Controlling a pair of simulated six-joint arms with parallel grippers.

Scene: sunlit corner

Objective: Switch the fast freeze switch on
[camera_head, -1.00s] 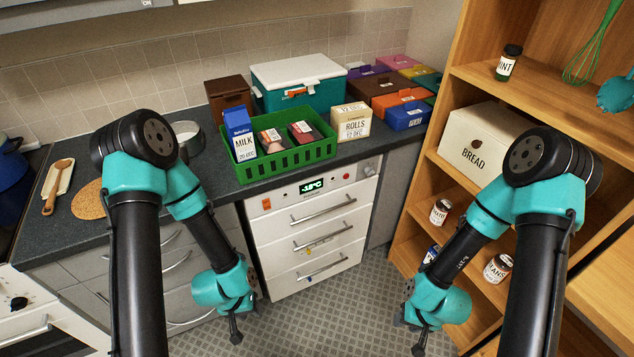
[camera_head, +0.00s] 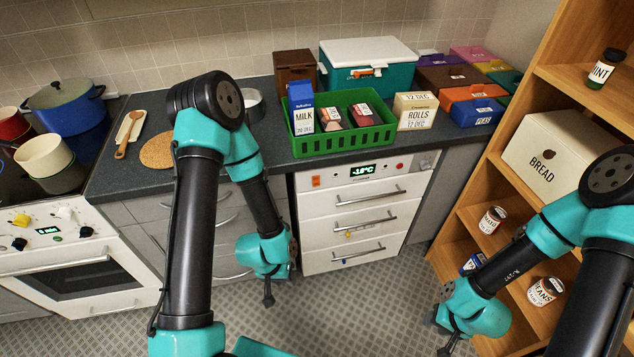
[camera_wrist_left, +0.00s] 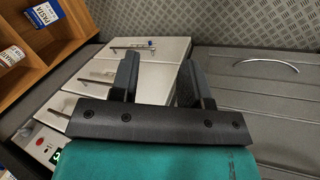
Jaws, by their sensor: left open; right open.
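The white freezer (camera_head: 350,210) stands under the counter with several drawers and a control panel on top. The panel has an orange switch (camera_head: 316,181) at its left, a green lit display (camera_head: 362,170), a red button (camera_head: 399,166) and a knob (camera_head: 424,163). I cannot read which control is fast freeze, nor the switch's position. My left gripper (camera_head: 268,296) hangs left of the freezer, below the panel, pointing down. In the left wrist view its jaws (camera_wrist_left: 158,72) are open and empty, with the freezer's drawers behind. My right gripper (camera_head: 446,346) is open, low at the right, away from the freezer.
A green basket (camera_head: 341,148) with milk and packages stands on the counter above the freezer. The stove (camera_head: 70,245) is at left. The wooden shelf (camera_head: 510,185) with a bread box (camera_head: 548,150) and jars is at right. Floor before the freezer is clear.

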